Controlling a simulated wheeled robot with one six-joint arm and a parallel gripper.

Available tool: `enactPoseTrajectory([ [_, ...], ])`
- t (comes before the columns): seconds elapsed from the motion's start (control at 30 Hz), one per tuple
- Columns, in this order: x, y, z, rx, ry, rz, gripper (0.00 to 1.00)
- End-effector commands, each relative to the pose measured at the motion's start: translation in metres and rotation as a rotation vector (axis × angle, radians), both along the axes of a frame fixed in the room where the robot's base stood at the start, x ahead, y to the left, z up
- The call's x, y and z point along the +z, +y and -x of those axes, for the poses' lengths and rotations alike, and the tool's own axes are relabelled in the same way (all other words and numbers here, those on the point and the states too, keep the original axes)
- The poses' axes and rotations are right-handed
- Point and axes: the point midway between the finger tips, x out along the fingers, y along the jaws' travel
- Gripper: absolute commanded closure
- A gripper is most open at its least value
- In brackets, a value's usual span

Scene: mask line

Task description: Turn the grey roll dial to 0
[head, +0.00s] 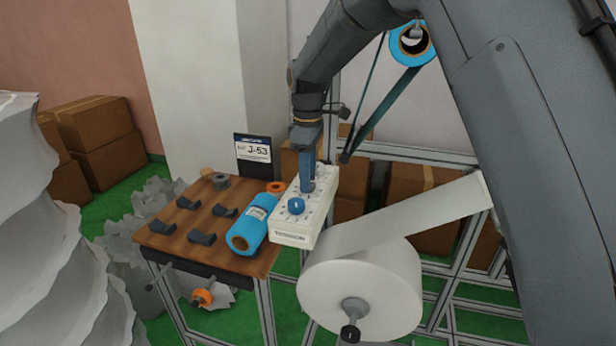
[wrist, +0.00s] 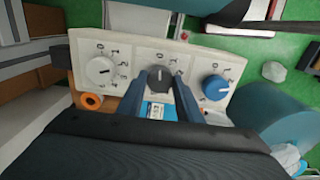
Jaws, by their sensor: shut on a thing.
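The white control box (head: 291,240) stands at the right edge of the wooden table. In the wrist view its face (wrist: 137,52) carries three dials in a row with printed numbers. The dark grey dial (wrist: 159,78) is in the middle, between a white dial (wrist: 100,70) and a blue dial (wrist: 215,87). My gripper (wrist: 161,84) is shut on the grey dial, one blue finger at each side. The grey dial's pale mark seems to point up, near its 0, but is too small to be sure. In the head view my gripper (head: 308,188) hides the grey dial.
The wooden table (head: 170,250) holds a blue roll (head: 249,228), several dark blocks, a grey ring (head: 221,181) and an orange ring (head: 275,188). A sign (head: 253,149) stands behind. A large white roll (head: 360,290) with its web is close at the box's right.

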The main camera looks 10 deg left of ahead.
Motion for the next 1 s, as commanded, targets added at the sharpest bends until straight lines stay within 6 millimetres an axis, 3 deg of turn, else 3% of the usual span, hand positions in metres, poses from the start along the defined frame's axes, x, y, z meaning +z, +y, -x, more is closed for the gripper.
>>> enactPoseTrajectory([
  [0.17, 0.003, 0.002, -0.002, 0.0, -0.008, -0.005, 0.9],
  [0.2, 0.003, 0.002, -0.002, 0.0, -0.008, -0.005, 0.65],
  [0.3, 0.003, 0.002, -0.001, 0.0, -0.007, -0.004, 0.49],
  [0.67, 0.005, 0.0, -0.001, -0.001, -0.004, -0.002, 0.49],
  [1.0, 0.055, 0.002, -0.001, 0.0, -0.006, -0.003, 0.49],
])
